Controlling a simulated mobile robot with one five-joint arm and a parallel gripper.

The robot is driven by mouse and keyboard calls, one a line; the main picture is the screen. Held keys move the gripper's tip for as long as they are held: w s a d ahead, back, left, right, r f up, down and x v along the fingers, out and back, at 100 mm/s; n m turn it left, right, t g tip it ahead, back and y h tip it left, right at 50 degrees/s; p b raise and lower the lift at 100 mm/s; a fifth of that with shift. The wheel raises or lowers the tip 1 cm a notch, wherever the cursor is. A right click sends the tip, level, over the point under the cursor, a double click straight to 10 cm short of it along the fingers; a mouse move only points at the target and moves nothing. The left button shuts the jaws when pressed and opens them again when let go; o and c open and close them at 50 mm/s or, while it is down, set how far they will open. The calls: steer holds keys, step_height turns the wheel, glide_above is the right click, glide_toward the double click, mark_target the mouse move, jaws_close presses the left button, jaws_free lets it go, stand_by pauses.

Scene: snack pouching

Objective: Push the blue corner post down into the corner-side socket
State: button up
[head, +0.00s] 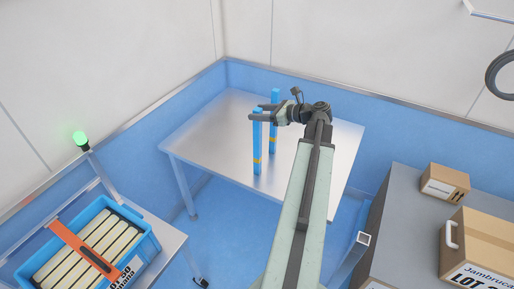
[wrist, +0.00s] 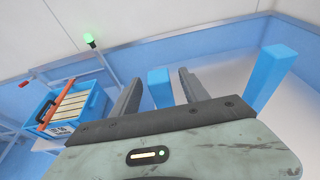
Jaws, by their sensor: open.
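Two upright blue posts with yellow bands low down stand at the metal table. The nearer post (head: 257,142) is at the front, and the farther post (head: 274,135) is slightly right and behind it, with its top higher in the picture. My gripper (head: 262,110) is open at the height of the nearer post's top, its fingers pointing left. In the wrist view, the gap between my fingers (wrist: 158,95) frames one blue post (wrist: 160,88); contact is not clear. The other post (wrist: 270,82) is outside the right finger. The sockets cannot be made out.
The metal table (head: 205,130) is otherwise bare, against blue-panelled walls. A blue crate (head: 130,268) of pale packs with an orange bar lies front left, beside a green lamp (head: 81,140). Cardboard boxes (head: 445,184) sit on a grey counter (head: 398,215) at right.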

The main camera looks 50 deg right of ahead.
steer(key=shift+w+a+f, duration=0.1)
steer(key=shift+w+f, duration=0.1)
steer(key=shift+w, duration=0.2)
jaws_close()
steer(key=shift+r, duration=0.1)
stand_by(1.0)
